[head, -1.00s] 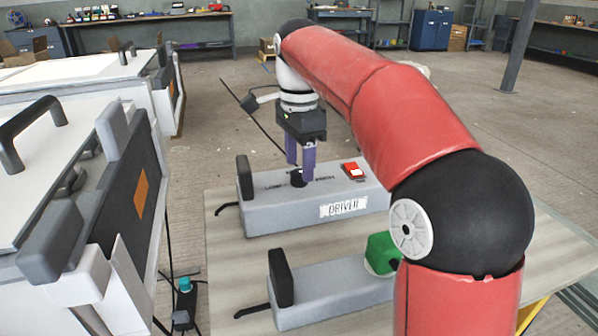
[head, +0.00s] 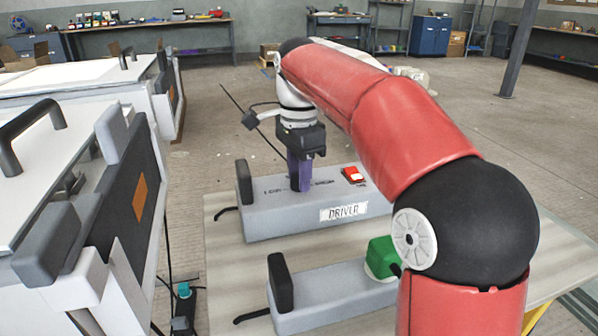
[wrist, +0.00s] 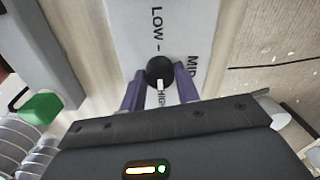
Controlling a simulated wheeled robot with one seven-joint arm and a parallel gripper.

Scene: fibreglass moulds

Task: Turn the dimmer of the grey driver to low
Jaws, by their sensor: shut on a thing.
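The grey driver (head: 270,218) is a long box with a white "DRIVER" label, standing on the table in the head view. Its dimmer is a round black knob (wrist: 158,70) in the wrist view, with a white pointer mark directed towards "HIGH" at the bottom of that view. "LOW" is printed on the opposite side and "MID" to the right. My gripper (head: 301,187) points down over the driver top. In the wrist view its purple fingers (wrist: 160,76) stand on both sides of the knob, shut on it. In the head view the fingers hide the knob.
A red rocker switch (head: 353,175) sits on the driver, right of my fingers. A second grey box (head: 330,292) with a green block (head: 382,258) lies nearer on the table (head: 225,280). White mould units (head: 60,190) stand at the left.

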